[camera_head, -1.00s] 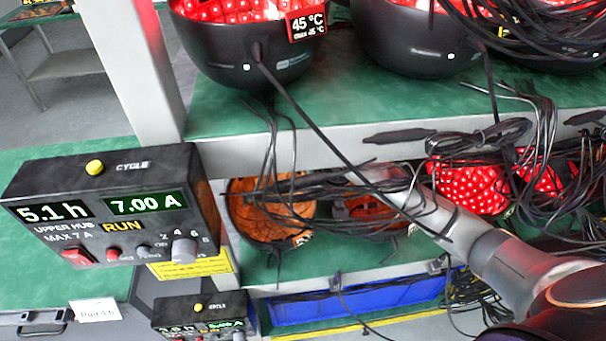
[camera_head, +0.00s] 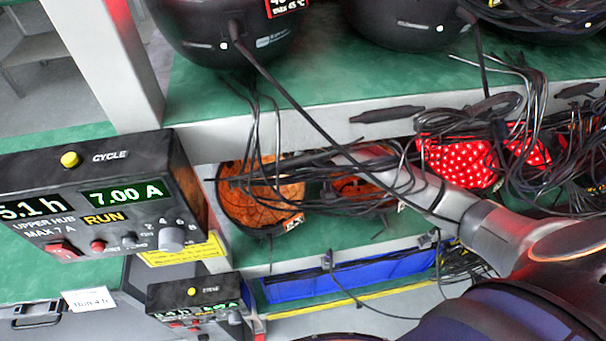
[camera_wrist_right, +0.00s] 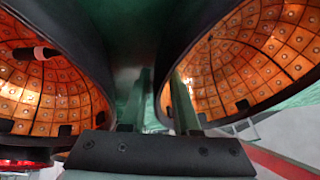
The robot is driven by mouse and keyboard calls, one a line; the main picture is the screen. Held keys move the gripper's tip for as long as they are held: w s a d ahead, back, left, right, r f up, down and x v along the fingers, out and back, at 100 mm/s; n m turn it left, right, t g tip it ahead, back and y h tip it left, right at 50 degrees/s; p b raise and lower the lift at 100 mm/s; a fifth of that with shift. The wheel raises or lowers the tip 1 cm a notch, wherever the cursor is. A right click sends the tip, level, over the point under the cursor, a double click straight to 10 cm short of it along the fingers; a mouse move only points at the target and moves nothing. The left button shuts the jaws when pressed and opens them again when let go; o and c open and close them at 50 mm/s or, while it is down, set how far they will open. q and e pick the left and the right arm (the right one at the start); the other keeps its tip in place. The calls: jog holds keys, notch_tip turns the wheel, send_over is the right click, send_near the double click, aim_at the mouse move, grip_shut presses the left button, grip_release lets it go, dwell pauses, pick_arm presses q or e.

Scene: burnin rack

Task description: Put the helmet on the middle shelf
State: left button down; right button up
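A dark helmet with an orange lining (camera_head: 362,191) sits on the rack's middle shelf (camera_head: 345,246), its open side facing me. A second orange-lined helmet (camera_head: 262,200) stands to its left. My right gripper (camera_head: 345,157) reaches in from the right at the right-hand helmet's upper edge, partly hidden by cables. In the right wrist view, my right gripper's fingers (camera_wrist_right: 160,105) lie either side of the rim of the right-hand helmet (camera_wrist_right: 245,55); whether they press on it I cannot tell. The other helmet (camera_wrist_right: 45,85) is at left. My left gripper is out of view.
Black helmets (camera_head: 225,28) stand on the upper shelf (camera_head: 330,85). Red-lit helmets (camera_head: 460,160) and tangled cables (camera_head: 545,130) crowd the right. A control box (camera_head: 100,195) reading 5.1 h is at left, a smaller one (camera_head: 200,300) below. A blue bin (camera_head: 350,272) sits under the middle shelf.

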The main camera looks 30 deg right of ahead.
jog(key=shift+s+r, duration=0.1)
jog(key=shift+r, duration=0.35)
jog(key=v, duration=0.2)
jog(key=shift+s+d+r, duration=0.1)
jog(key=shift+s+r, duration=0.1)
jog(key=shift+s, duration=0.1)
jog(key=s+d+b, duration=0.1)
jog(key=s+d, duration=0.1)
jog(key=s, duration=0.9)
jog(key=shift+s, duration=0.25)
jog(key=shift+f, duration=0.1)
